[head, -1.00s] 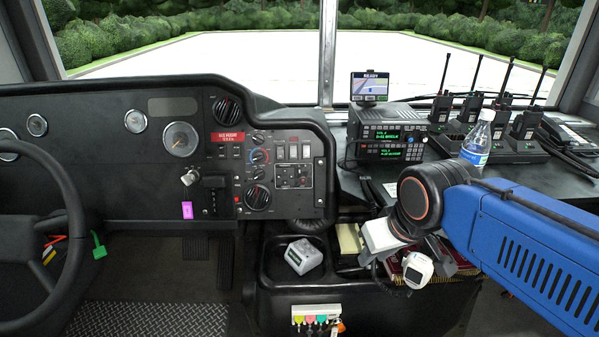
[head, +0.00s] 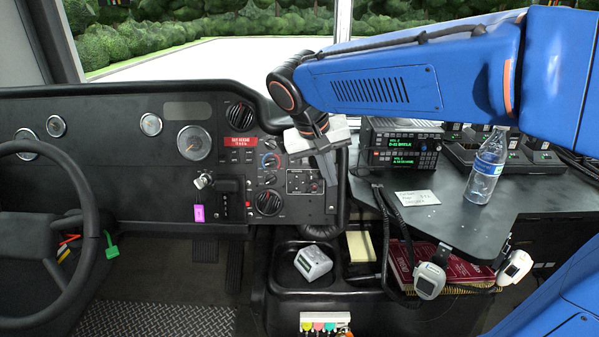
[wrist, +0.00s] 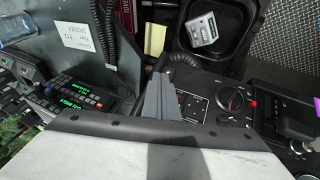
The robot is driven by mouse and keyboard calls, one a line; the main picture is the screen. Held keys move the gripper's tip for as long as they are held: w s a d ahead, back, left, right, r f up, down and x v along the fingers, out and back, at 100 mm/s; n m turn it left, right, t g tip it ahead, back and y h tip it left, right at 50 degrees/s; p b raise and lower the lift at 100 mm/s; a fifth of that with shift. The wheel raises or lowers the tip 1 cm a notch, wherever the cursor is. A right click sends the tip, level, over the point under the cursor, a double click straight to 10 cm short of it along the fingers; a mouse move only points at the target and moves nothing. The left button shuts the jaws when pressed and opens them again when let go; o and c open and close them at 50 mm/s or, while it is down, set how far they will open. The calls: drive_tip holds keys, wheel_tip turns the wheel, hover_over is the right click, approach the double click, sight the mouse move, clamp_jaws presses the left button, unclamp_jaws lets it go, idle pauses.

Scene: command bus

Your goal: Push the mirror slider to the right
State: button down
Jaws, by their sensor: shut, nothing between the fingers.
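My gripper (head: 328,172) is shut and empty, pointing down in front of the right end of the dashboard control panel (head: 240,208). Its fingers also show in the wrist view (wrist: 161,92), beside the small switch plate (wrist: 194,106). In the head view this switch plate (head: 300,184) sits right of the round knobs, with the fingers at its right edge. Its small controls are too small to tell apart, so I cannot say which one is the mirror slider. The gripper partly hides the panel's upper right corner. I cannot tell whether the fingers touch the panel.
The radio stack (head: 402,145) and a water bottle (head: 486,168) stand on the side shelf to the right. Coiled cords hang close to the right of the panel. Below is a black tray (head: 285,285) with a grey device (head: 313,262). The steering wheel (head: 92,215) is far left.

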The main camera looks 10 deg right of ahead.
sight(313, 176)
drive_tip(key=w+a+r+m+h, duration=0.2)
drive_tip(key=w+a+r+h, duration=0.1)
drive_tip(key=w+a, duration=0.7)
drive_tip(key=shift+t, duration=0.3)
drive_tip(key=x, duration=1)
drive_tip(key=shift+s+f, duration=0.15)
drive_tip(key=shift+f, duration=0.15)
drive_tip(key=shift+s+d, duration=0.2)
drive_tip(key=shift+d, duration=0.4)
drive_tip(key=shift+s+d, duration=0.15)
drive_tip(key=shift+d, duration=0.45)
